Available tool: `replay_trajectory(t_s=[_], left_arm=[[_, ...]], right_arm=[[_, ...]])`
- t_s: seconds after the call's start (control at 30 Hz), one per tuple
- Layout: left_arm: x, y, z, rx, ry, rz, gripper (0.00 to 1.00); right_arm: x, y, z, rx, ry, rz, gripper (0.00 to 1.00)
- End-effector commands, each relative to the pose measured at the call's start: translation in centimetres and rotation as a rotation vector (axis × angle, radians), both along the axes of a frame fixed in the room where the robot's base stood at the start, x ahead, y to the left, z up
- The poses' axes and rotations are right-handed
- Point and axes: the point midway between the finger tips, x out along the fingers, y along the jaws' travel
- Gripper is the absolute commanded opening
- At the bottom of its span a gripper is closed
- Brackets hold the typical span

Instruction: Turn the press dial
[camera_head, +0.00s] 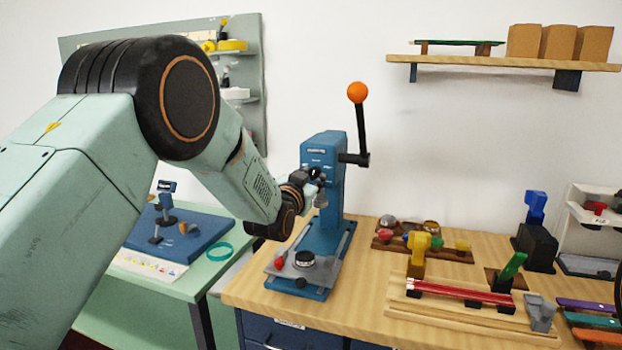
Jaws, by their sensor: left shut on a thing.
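The blue press (322,150) stands at the left end of the wooden counter, with a black lever ending in an orange ball (357,92). My left arm comes in from the left, and my left gripper (316,182) is at the front of the press head, shut on what looks like the press dial. The gripper hides most of the dial, so its angle cannot be read. Below, on the press base (294,290), sit a round black-and-white piece (305,258) and a small red piece (279,262). My right gripper is not in view.
Right of the press, the counter (365,300) holds a wooden tray (455,254) of small parts, a rail with a red strip (460,292) and a black-and-blue device (536,245). A green table (180,288) stands left. A wall shelf (490,62) holds boxes.

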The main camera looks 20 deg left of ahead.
Motion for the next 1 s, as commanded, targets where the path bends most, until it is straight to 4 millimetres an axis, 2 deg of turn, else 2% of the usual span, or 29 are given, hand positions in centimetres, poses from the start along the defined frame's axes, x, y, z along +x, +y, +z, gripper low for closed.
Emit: replay_trajectory(t_s=[0.03,0.6,1.0], left_arm=[[0.11,0.04,0.5,0.043,-0.012,0.001,0.0],[0.12,0.08,0.64,0.546,-0.031,0.003,0.0],[0.13,0.09,0.7,0.732,-0.038,0.005,0.0]], right_arm=[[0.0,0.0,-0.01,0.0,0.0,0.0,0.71],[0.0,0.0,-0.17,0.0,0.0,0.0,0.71],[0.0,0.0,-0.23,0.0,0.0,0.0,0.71]])
